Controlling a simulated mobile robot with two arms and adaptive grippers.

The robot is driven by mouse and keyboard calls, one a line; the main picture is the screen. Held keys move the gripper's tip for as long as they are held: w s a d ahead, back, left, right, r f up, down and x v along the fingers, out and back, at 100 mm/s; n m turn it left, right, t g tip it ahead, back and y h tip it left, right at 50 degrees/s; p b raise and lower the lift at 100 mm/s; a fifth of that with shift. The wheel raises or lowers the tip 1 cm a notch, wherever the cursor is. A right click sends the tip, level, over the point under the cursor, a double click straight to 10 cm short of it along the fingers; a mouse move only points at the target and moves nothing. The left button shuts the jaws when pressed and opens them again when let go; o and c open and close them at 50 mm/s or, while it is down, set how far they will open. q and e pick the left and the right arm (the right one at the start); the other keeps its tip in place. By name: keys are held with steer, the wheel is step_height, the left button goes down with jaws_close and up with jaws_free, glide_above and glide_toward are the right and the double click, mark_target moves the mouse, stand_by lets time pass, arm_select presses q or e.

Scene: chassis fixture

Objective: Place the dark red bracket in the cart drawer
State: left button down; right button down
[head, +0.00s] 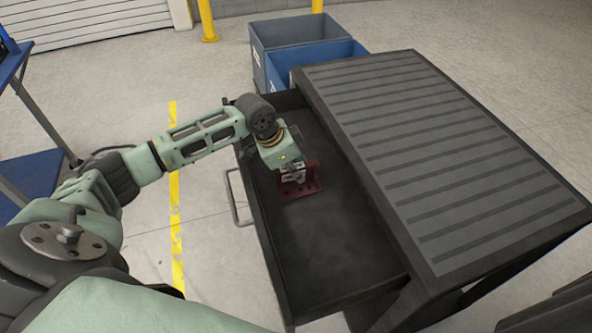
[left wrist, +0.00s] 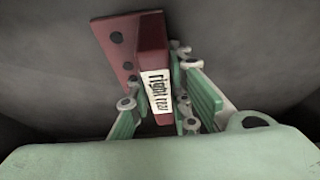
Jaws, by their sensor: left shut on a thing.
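The dark red bracket (head: 313,183) is in the open cart drawer (head: 330,245), near its far end. In the left wrist view the bracket (left wrist: 122,50) shows a plate with round holes and a raised part bearing a white label that reads "right rear" in part. My left gripper (head: 292,176) reaches down into the drawer and is shut on the bracket's raised part; its fingers (left wrist: 160,108) stand on both sides of it. I cannot tell whether the bracket rests on the drawer floor. My right gripper is in neither view.
The cart's ribbed top (head: 430,150) lies right of the drawer. The drawer handle (head: 236,197) sticks out on the left. Blue and grey bins (head: 300,32) stand behind the cart. A blue shelf rack (head: 30,172) stands at the left. The drawer's near part is empty.

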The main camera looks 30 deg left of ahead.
arm_select(q)
steer(key=c, duration=2)
jaws_free()
steer(key=shift+f, duration=0.1)
steer(key=o, duration=0.4)
steer(key=shift+c, duration=0.2)
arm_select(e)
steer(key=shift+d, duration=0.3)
arm_select(q)
steer(key=v, duration=1.2)
steer(key=shift+s, duration=0.1)
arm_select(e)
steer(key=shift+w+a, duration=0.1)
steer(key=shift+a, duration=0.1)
